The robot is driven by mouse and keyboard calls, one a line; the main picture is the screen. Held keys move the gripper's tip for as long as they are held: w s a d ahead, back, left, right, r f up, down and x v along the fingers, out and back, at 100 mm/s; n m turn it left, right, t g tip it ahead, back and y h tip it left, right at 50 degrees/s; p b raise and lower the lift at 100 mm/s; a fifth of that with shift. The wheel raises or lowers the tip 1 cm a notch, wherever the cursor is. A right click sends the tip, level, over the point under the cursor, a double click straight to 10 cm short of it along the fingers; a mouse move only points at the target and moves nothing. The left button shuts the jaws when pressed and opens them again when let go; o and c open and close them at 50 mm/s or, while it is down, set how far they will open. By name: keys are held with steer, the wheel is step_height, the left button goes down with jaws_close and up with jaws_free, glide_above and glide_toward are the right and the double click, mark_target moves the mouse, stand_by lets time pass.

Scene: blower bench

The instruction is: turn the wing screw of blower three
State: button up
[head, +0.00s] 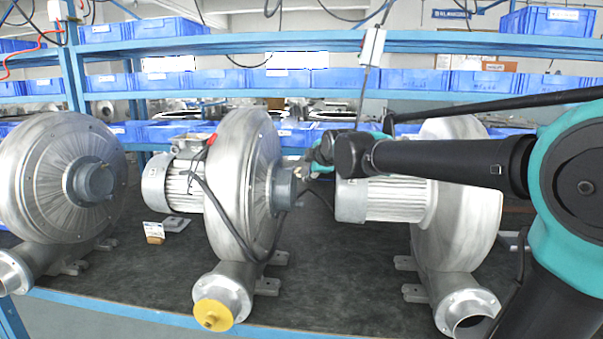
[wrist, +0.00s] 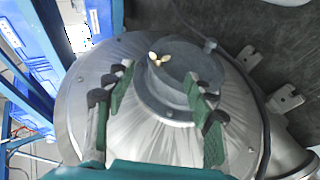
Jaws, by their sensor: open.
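Three silver blowers stand in a row: a left one (head: 50,170), a middle one (head: 235,205) and a right one (head: 465,215). I cannot read which is number three. My gripper (head: 309,170) is beside the grey hub (head: 284,187) of the middle blower. In the wrist view, my gripper (wrist: 159,80) is open, its green-padded fingers spread either side of the round hub (wrist: 150,88). A small cream wing screw (wrist: 159,60) shows on the hub, between and just beyond the fingertips, apparently untouched. In the head view I cannot make out the screw.
A dark bench top (head: 180,262) with a blue front edge carries the blowers. A black cable runs around the middle blower. Shelves with blue bins (head: 340,79) stand behind.

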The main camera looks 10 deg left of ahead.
mark_target(300, 172)
steer(key=x, duration=0.9)
steer(key=shift+c, duration=0.2)
steer(key=c, duration=1.1)
steer(key=shift+r, duration=0.1)
steer(key=shift+w+r+m+g, duration=0.15)
steer(key=shift+m+g, duration=0.25)
steer(key=shift+g, duration=1.25)
steer(key=shift+w+r+m+g, duration=0.15)
steer(key=shift+m+g, duration=0.25)
steer(key=shift+g, duration=1.25)
